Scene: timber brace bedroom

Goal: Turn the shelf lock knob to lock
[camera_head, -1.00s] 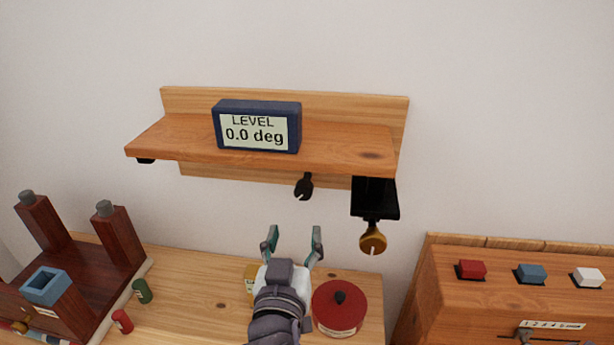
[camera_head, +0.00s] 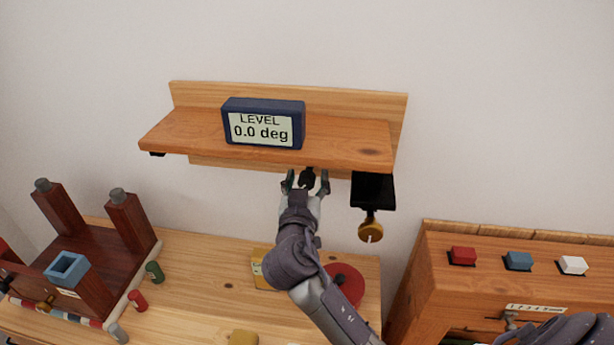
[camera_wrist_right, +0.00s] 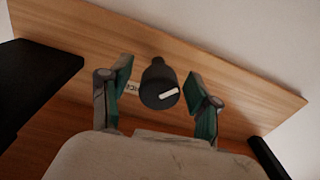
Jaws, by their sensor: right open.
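The wooden shelf (camera_head: 345,145) is on the wall. A small black knob (camera_head: 307,177) hangs under its front part. In the right wrist view the knob (camera_wrist_right: 160,84) is round, with a white pointer line on its face and a partly hidden white label beside it. My right gripper (camera_head: 307,186) is open just below the shelf. In the right wrist view its green-padded fingers (camera_wrist_right: 160,92) stand on either side of the knob, with visible gaps. A blue level display (camera_head: 263,123) on the shelf reads 0.0 deg. My left gripper is not in view.
A brass knob (camera_head: 370,232) hangs from a black bracket (camera_head: 373,190) right of my gripper. Below, the wooden table (camera_head: 205,270) holds a red round lid (camera_head: 345,282) and a dark wooden stand (camera_head: 95,255). A cabinet with coloured buttons (camera_head: 440,275) is at right.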

